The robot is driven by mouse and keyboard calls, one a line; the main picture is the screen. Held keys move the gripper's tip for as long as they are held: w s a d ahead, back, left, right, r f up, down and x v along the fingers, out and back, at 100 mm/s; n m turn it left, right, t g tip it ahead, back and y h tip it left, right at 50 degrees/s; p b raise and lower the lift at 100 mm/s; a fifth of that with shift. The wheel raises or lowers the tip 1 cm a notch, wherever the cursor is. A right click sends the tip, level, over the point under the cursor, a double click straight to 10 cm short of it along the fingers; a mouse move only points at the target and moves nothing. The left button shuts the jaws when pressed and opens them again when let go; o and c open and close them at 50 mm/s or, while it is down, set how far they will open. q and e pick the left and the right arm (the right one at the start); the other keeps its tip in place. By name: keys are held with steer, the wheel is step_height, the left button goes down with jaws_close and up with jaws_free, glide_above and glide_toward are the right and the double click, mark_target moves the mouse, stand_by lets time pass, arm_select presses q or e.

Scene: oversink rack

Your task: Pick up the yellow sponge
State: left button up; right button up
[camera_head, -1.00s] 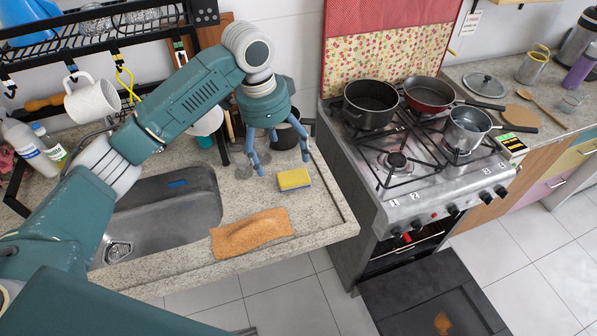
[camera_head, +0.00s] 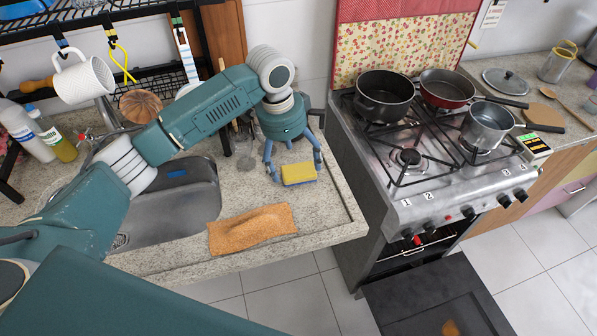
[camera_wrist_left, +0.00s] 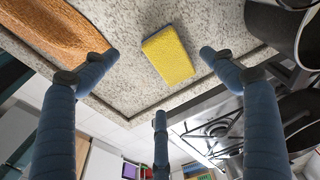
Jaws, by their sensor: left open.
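The yellow sponge (camera_head: 299,174) lies on the speckled stone counter, right of the sink. Its lower layer looks blue in the head view. My left gripper (camera_head: 296,163) is open and points down over the sponge, its fingers spread around it. In the left wrist view the sponge (camera_wrist_left: 168,55) shows whole between the spread fingers (camera_wrist_left: 160,66), with no finger clearly touching it. My right gripper is in neither view.
An orange-brown cloth (camera_head: 252,229) lies in front of the sponge. The sink (camera_head: 170,205) is left and the stove (camera_head: 425,175) with several pans is right. A dark rack with a hanging white mug (camera_head: 82,80) stands behind. The counter's raised edge runs close to the sponge.

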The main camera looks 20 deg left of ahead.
mark_target(299, 173)
arm_select(q)
steer(key=f, duration=0.1)
steer(key=f+p, duration=0.1)
steer(key=f, duration=0.1)
steer(key=w+d+f, duration=0.1)
steer(key=shift+w+f+p, duration=0.1)
steer(key=shift+f+p, duration=0.15)
steer(key=shift+p, duration=0.15)
steer(key=shift+f, duration=0.25)
steer(key=c, duration=1)
